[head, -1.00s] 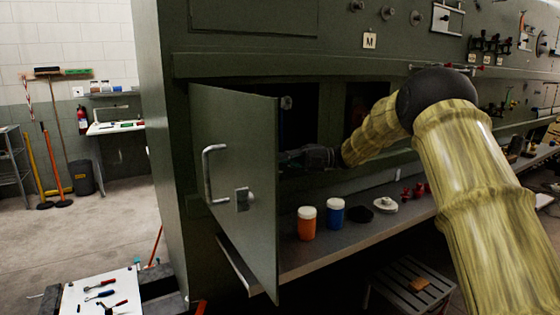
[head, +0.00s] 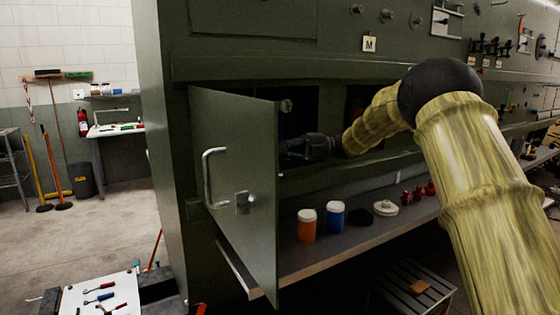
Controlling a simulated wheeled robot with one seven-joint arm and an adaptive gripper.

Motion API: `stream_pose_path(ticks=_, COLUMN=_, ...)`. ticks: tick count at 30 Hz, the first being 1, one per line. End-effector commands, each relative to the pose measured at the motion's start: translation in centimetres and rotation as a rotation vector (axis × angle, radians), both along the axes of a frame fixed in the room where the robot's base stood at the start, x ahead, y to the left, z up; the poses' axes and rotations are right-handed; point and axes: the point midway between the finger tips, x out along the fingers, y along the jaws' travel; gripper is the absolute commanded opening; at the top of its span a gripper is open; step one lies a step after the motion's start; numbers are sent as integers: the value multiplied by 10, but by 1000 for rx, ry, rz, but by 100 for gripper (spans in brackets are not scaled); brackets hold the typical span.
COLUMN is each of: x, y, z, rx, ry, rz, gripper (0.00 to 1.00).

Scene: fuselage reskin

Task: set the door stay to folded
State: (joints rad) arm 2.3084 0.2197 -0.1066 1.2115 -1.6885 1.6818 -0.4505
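The green door (head: 238,240) of the cabinet stands open, swung out toward me, with a chrome handle (head: 207,178) and a small latch plate (head: 243,202) on its face. The door stay cannot be made out; the door hides the left part of the opening. A small round metal piece (head: 286,106) shows at the door's upper free edge. My gripper (head: 288,150) reaches from the right to the dark opening, just behind the door's free edge. Its fingertips are dark and partly hidden, so its opening cannot be read.
A grey shelf (head: 290,262) runs below the opening. An orange jar (head: 306,228), a blue jar (head: 335,216), a black disc (head: 360,217), a white lid (head: 386,209) and red pieces (head: 418,193) stand on it. Open floor (head: 110,235) lies at the left.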

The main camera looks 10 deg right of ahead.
Motion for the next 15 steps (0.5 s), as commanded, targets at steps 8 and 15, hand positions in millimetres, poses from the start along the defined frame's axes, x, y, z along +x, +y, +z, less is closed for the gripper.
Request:
stream_pose_path(ticks=8, x=0, y=0, z=41, rx=-1, ry=-1, rz=0, gripper=0)
stream_pose_path(ticks=15, x=0, y=0, z=54, rx=0, ry=1, rz=0, gripper=0)
